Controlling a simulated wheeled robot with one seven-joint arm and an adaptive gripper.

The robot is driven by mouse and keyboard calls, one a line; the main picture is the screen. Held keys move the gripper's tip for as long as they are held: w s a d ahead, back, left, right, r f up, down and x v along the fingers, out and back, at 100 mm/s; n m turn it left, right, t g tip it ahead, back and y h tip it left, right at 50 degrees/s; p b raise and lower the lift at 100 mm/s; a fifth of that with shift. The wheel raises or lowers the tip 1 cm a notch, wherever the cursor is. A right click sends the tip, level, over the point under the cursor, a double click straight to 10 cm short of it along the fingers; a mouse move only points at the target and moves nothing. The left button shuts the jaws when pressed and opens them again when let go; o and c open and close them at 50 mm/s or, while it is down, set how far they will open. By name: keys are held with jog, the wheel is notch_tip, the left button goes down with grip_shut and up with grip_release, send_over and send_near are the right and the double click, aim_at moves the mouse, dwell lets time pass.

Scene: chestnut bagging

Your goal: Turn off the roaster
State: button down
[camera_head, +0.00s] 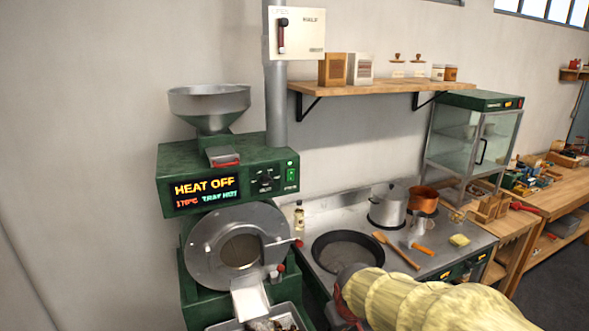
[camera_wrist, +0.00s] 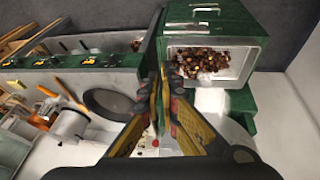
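The green roaster (camera_head: 225,178) stands at the left in the head view, with a metal hopper on top. Its display (camera_head: 206,194) reads "HEAT OFF", with 170°C and a tray-hot message below. A dark knob (camera_head: 265,179) and a small lit green switch (camera_head: 291,175) sit right of the display. The round drum front (camera_head: 205,250) is below, with red-tipped handles beside it. My gripper (camera_wrist: 164,78) points down in the wrist view; its fingertips are close together with nothing visible between them. In the head view my yellow-sleeved arm largely hides it.
A tray of chestnuts (camera_wrist: 245,70) lies under the roaster. The steel counter (camera_head: 335,218) at right holds a dark pan (camera_head: 347,252), a pot (camera_head: 388,206), a copper pot (camera_head: 422,200) and a wooden spoon (camera_head: 396,250). A wall box (camera_head: 298,34) with a lever hangs above.

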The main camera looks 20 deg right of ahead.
aim_at(291, 174)
jog(key=w+d+r+n+t+h+p, duration=0.15)
jog(key=w+d+n+t, duration=0.3)
jog(key=w, duration=0.65)
jog(key=w+d+r+n+t+p, duration=0.2)
jog(key=w+d+n+t, duration=0.3)
jog(key=w, duration=0.6)
jog(key=w+a+r+n+t+y, duration=0.1)
jog(key=w+a+r+n+t, duration=0.1)
jog(key=r, duration=0.6)
jog(key=w+a+r+n+t+y, duration=0.2)
jog(key=w+r+n+t, duration=0.1)
jog(key=r+n, duration=0.4)
jog(key=shift+w+r+t, duration=0.35)
jog(key=shift+w+r, duration=0.15)
jog(key=shift+w, duration=0.3)
jog(key=shift+w+y, duration=0.15)
jog(key=shift+y, duration=0.1)
jog(key=w, duration=0.4)
jog(key=w+r+p, duration=0.1)
jog(key=w, duration=0.4)
jog(key=w+p, duration=0.1)
jog(key=w, duration=0.3)
jog(key=shift+w+r, duration=0.3)
jog(key=shift+w, duration=0.05)
jog(key=shift+w+b, duration=0.15)
jog(key=shift+b, duration=0.6)
